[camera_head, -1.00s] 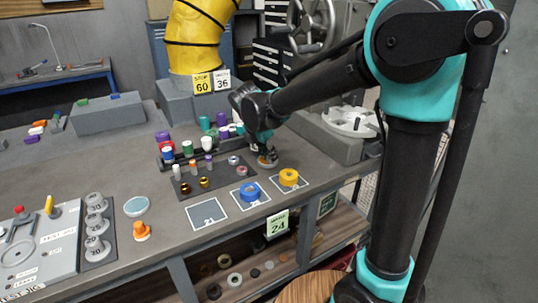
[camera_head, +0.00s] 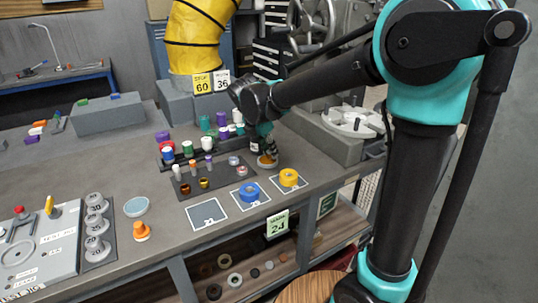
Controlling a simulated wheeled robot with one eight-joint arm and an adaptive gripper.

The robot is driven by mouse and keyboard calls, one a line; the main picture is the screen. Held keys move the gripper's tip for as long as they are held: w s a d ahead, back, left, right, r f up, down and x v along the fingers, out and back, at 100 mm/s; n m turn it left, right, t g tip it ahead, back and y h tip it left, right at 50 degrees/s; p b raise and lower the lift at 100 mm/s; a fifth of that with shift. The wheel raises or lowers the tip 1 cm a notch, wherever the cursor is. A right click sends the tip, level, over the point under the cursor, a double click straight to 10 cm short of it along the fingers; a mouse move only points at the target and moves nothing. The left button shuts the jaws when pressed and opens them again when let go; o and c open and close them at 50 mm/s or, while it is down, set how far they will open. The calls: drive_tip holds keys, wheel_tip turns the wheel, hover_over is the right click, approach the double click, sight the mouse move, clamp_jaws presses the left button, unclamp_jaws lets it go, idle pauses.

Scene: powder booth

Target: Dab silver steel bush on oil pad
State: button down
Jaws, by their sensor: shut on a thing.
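My gripper (camera_head: 265,147) points down at the back right of the bench. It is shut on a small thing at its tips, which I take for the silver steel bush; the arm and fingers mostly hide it. A small round amber-brown pad (camera_head: 267,163), which looks like the oil pad, lies right under the fingertips. I cannot tell whether the held thing touches it. Two small silvery rings (camera_head: 242,171) sit on the dark tray (camera_head: 217,187) just left of the gripper, with two gold bushes (camera_head: 204,183) farther left.
A rack of coloured bottles (camera_head: 188,149) stands behind the tray. A blue ring (camera_head: 249,191) and a yellow ring (camera_head: 289,177) lie on marked squares in front. A grey machine block (camera_head: 320,137) is close on the right.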

drive_tip(key=shift+r, duration=2.4)
drive_tip(key=shift+s, duration=0.1)
